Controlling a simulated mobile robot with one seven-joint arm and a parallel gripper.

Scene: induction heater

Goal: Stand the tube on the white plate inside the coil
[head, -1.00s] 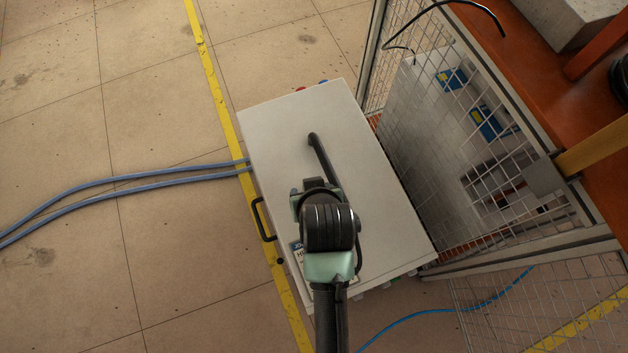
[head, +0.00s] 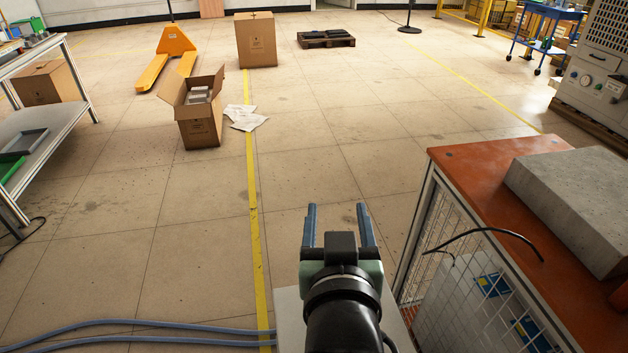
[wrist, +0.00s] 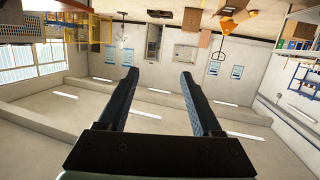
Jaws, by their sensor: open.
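I see no tube, white plate or coil in either current view. My gripper (head: 337,209) is open and empty in the head view, with its two blue fingers apart and pointing forward, away from me. In the wrist view the fingers of my gripper (wrist: 158,75) are spread with nothing between them. Part of a pale cabinet top (head: 287,312) shows below and beside the gripper in the head view; my arm hides much of it.
An orange bench (head: 470,180) with a grey block (head: 580,200) and mesh sides stands close on the right. Blue hoses (head: 130,324) run left over the floor. An open carton (head: 200,130) stands ahead. The wrist view looks upside down across the hall.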

